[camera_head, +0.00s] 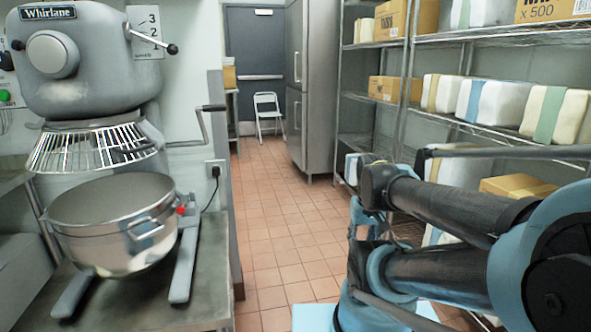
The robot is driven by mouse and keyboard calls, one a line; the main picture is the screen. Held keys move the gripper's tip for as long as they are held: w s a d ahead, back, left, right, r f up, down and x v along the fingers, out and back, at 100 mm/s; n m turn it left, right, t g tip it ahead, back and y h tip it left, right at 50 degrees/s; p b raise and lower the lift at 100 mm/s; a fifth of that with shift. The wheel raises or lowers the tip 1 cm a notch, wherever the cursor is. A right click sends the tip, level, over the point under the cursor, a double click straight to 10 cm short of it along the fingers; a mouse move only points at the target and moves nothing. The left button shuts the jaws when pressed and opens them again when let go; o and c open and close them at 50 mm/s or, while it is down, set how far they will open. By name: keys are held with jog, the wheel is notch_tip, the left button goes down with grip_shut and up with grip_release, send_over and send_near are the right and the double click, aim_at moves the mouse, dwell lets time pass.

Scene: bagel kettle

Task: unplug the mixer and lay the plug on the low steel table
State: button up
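The grey mixer (95,65) stands at the left with its wire guard over a steel bowl (115,215). A small black plug (215,171) sits in a wall outlet (213,166) right of the bowl. A black cord (209,197) hangs from it and curves down toward the table behind the mixer's foot. The mixer stands on a low steel table (210,290), with a bare strip at its front right. My arm reaches in from the right, well away from the plug. I cannot make out my gripper's fingers in this view.
A tiled aisle (285,220) runs between the table and wire shelves (470,40) with boxes and wrapped packs. A steel cabinet (312,85) and a white folding chair (268,113) stand farther back. A grey crank handle (203,118) juts out above the outlet.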

jog(key=o, duration=0.4)
jog(key=shift+s+r, duration=0.15)
jog(key=shift+s, duration=0.05)
jog(key=w+a+r+n+t+h, duration=0.3)
jog(key=w+n, duration=0.4)
jog(key=w, duration=0.6)
jog(key=w+a+r+n+t+h, duration=0.1)
jog(key=w+a+r+n+t, duration=0.3)
jog(key=w+n, duration=0.7)
jog(key=w+a+r+n+t+y, duration=0.1)
jog(key=w+a+n+t, duration=0.35)
jog(key=a, duration=0.75)
jog(key=w+a+r+n+t+y, duration=0.1)
jog(key=w+a+n+y, duration=0.1)
jog(key=w+a+n, duration=0.7)
jog(key=s+a+f+n+t+y, duration=0.1)
jog(key=a+n, duration=0.1)
jog(key=a, duration=0.5)
jog(key=s+a+f+n+y, duration=0.1)
jog(key=a+f+n+y, duration=0.1)
jog(key=a, duration=0.6)
jog(key=s+a+f+n+t+y, duration=0.1)
jog(key=a+f+n+y, duration=0.1)
jog(key=a, duration=0.6)
jog(key=shift+f+n+t, duration=0.2)
jog(key=shift+n+t, duration=0.15)
jog(key=shift+n, duration=0.2)
